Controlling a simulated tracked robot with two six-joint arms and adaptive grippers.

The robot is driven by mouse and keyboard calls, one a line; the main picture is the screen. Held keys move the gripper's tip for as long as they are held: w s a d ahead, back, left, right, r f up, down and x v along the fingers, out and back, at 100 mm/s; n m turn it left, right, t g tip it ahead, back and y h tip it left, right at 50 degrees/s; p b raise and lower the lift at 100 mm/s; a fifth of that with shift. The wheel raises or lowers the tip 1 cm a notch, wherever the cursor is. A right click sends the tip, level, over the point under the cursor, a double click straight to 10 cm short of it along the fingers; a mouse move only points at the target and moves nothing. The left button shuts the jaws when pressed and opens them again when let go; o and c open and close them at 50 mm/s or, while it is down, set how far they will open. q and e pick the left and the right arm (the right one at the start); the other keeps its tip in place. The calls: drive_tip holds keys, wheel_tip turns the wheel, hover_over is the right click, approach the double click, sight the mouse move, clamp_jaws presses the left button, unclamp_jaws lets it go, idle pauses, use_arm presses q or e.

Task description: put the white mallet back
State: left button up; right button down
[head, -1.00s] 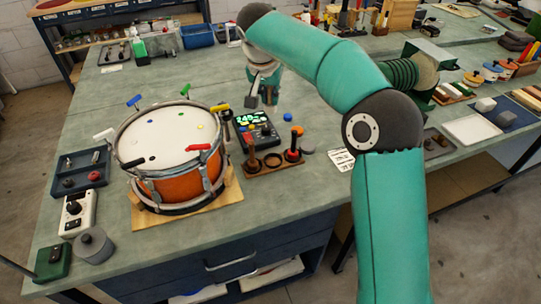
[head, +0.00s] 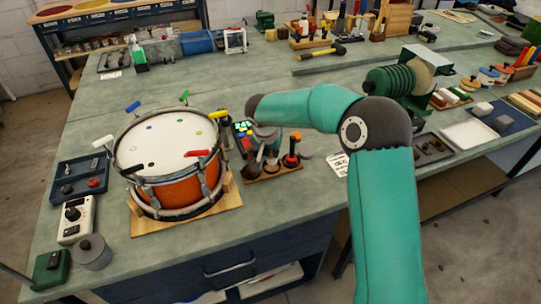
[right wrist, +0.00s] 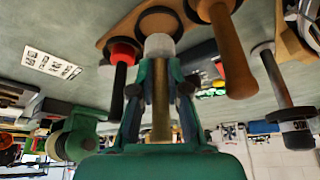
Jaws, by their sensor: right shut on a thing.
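The white mallet has a white head (right wrist: 159,46) and a brass-coloured handle (right wrist: 161,112). My right gripper (right wrist: 160,88) is shut on the handle. The head is right by the round middle hole of the wooden rack (right wrist: 107,38); whether it touches or sits in it I cannot tell. In the head view my right gripper (head: 268,150) is low over the rack (head: 285,173), and hides most of the mallet. A red mallet (right wrist: 121,54) and a brown-handled mallet (right wrist: 226,50) stand in the rack on either side. My left gripper is out of view.
An orange drum (head: 178,187) on a wooden board stands left of the rack. A display device (head: 241,130) is close behind the gripper, partly hidden. A printed card (head: 338,165) lies to the right.

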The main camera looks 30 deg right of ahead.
wheel_tip(320, 180, down, 2)
drive_tip(key=shift+f, duration=0.1)
drive_tip(key=shift+f, duration=0.15)
drive_tip(key=c, duration=1.2)
unclamp_jaws()
drive_tip(key=shift+o, duration=0.2)
